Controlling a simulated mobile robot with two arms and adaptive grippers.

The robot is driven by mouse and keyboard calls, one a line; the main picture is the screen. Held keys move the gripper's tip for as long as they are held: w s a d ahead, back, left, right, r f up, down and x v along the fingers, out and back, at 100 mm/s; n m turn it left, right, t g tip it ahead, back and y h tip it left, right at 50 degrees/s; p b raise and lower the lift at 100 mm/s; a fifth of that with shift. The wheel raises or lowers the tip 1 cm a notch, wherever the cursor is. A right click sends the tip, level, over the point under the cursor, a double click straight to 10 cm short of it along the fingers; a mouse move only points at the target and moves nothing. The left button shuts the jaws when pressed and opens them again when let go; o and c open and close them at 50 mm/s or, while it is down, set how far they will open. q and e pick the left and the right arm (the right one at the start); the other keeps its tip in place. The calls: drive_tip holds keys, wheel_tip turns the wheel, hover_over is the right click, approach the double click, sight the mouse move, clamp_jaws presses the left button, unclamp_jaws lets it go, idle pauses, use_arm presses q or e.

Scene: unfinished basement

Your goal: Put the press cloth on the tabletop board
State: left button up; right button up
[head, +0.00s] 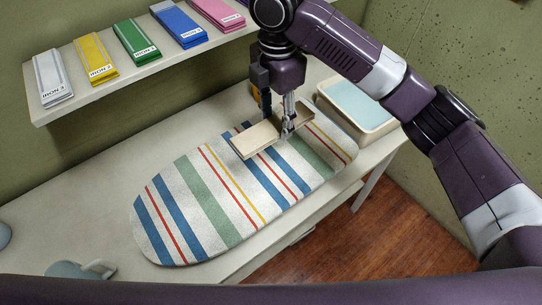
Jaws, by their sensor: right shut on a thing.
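The tabletop board (205,205) has a striped cover in white, blue, red, green and yellow and lies flat on the white table. A folded beige cloth (256,139), which looks like the press cloth, is over the right part of the board. My right gripper (287,130) comes down from above and is shut on the cloth near its right end. I cannot tell whether the cloth touches the board or is slightly above it. My left gripper is not in view.
A white shelf (100,97) above the table holds several folded, labelled cloths in grey, yellow, green, blue and pink. A cream box with a pale blue top (356,107) stands right of the board. A blue-grey object with a handle (82,270) is at the lower left.

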sight(275, 124)
wheel_tip(275, 124, down, 11)
drive_tip(key=shift+r+p, duration=0.1)
drive_tip(key=shift+p, duration=0.85)
wheel_tip(275, 124, down, 3)
drive_tip(key=shift+r, duration=0.15)
drive_tip(key=shift+f, duration=0.5)
drive_tip(key=o, duration=1)
drive_tip(key=shift+a+f, duration=0.1)
drive_tip(key=shift+f, duration=0.05)
wheel_tip(275, 124, up, 11)
drive_tip(key=shift+f+b, duration=0.1)
drive_tip(key=shift+b, duration=0.95)
drive_tip(key=shift+r, duration=0.8)
